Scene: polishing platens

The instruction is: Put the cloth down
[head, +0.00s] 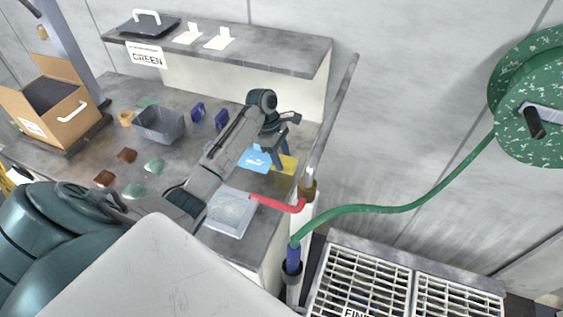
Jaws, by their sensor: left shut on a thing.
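My left gripper (277,160) is over the right part of the grey worktop, its jaws pointing down. It is shut on the cloth, but the jaws hide most of what is between them, so I cannot tell the cloth's colour or whether it touches the surface. A flat blue square (254,159) with white print lies just left of the jaws. A yellow square (288,163) shows just right of them. Several crumpled green and brown pieces (154,166) lie at the left of the worktop. My right gripper is not in view.
A grey bin (160,125), a cardboard box (55,103) and a shallow pale tray (229,212) stand on the worktop (180,180). A raised shelf (270,50) runs behind. A metal pipe (335,115), a red hose piece (280,203) and a green hose (400,208) are at the right edge.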

